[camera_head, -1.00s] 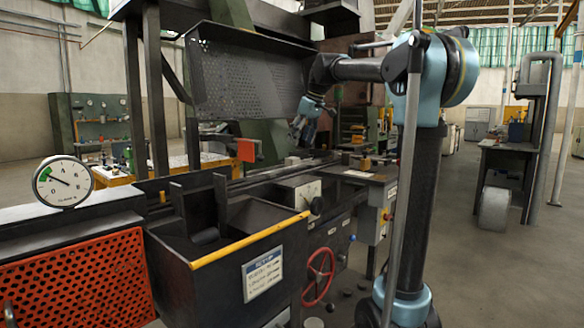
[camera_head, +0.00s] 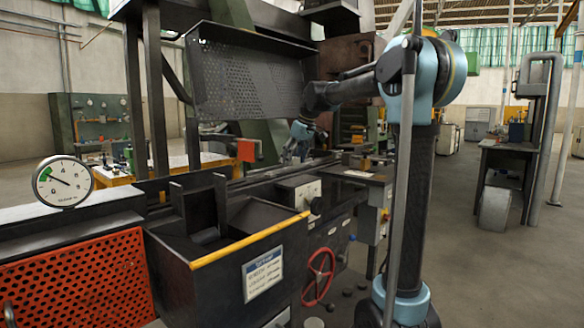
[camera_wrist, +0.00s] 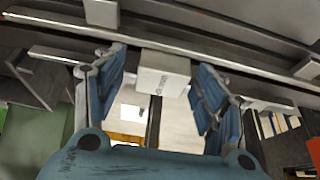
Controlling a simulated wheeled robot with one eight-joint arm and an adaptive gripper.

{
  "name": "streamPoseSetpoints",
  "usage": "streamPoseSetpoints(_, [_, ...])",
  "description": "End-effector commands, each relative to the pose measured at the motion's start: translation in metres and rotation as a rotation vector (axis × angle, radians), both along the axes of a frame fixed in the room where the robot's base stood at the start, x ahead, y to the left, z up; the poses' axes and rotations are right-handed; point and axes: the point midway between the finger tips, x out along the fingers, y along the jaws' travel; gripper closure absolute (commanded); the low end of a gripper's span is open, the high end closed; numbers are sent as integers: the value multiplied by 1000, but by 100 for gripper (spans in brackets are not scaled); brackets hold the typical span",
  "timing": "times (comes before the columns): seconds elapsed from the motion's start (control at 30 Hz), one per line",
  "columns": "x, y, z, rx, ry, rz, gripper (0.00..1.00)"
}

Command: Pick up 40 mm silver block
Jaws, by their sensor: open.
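A pale silver block (camera_wrist: 163,74) with small dark lettering on its face shows in the wrist view, at the upper middle of the picture. My gripper (camera_wrist: 160,68) is open, with one blue padded finger to the left of this block and one to the right. Gaps seem to show on both sides, but I cannot tell how deep the block sits between the fingertips. In the head view my gripper (camera_head: 295,150) is low over the machine's bed, and the block cannot be made out there.
Other pale blocks (camera_wrist: 101,13) (camera_wrist: 306,68) lie near the rails in the wrist view. A perforated dark guard (camera_head: 245,80) hangs to the left of my arm in the head view. A dark bin (camera_head: 225,275) and a red handwheel (camera_head: 319,275) are at the front.

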Motion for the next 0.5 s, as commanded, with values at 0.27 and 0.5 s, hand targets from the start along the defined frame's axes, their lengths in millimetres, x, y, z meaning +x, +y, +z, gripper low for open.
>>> streamPoseSetpoints(0.27, [0,0,0,0,0,0,71])
streamPoseSetpoints(0.5, [0,0,0,0,0,0,94])
